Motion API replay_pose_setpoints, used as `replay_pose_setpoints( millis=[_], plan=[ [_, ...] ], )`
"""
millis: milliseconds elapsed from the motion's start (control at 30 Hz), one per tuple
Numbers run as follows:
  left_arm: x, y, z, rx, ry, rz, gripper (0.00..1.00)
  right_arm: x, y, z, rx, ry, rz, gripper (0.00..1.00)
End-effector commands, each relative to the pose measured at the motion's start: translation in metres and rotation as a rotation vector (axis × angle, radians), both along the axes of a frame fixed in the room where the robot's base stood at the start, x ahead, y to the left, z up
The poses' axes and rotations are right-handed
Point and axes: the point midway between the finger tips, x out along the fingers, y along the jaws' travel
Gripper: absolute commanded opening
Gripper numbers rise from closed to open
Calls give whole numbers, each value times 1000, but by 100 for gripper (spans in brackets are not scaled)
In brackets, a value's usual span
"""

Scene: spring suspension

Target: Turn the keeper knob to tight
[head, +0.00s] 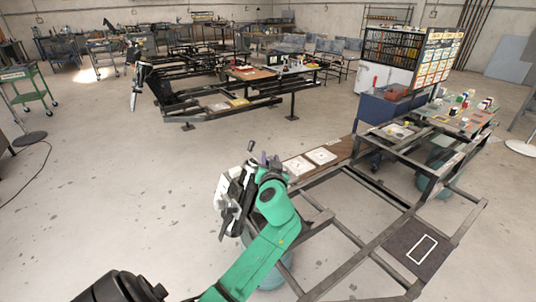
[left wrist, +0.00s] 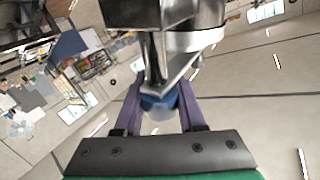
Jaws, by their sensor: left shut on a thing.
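My left gripper (left wrist: 160,108), with purple fingers, is closed around a round blue knob (left wrist: 158,102) below a grey metal part (left wrist: 165,45) in the left wrist view. The fingers touch the knob on both sides, and a pale translucent piece shows just under it. Any markings on the knob are too small to read. In the head view my left gripper (head: 263,161) is at the upright black and silver suspension assembly (head: 234,195) at the near end of the frame. The knob is hidden there by my green wrist. My right gripper is not in view.
The dark metal frame (head: 352,255) runs to the right, with a board holding two white squares (head: 318,157) behind the gripper. A bench with small coloured parts (head: 460,113) and a rack (head: 430,60) stand further right.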

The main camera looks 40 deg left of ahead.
Motion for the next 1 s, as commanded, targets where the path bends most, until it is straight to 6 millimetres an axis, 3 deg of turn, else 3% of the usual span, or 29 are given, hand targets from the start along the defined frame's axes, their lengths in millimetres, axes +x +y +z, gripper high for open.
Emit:
replay_pose_setpoints(
  millis=[33, 633, 833, 1000],
  plan=[
    [0, -1, 5, -20, 10, -40, 0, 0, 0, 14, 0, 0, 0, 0],
    [5, -14, 5, -220, 81, -566, 0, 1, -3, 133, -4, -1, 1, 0],
    [6, -19, -3, -286, 105, -741, 0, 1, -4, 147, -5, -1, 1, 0],
    [5, -23, -12, -346, 122, -886, 0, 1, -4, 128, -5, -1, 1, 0]
  ],
)
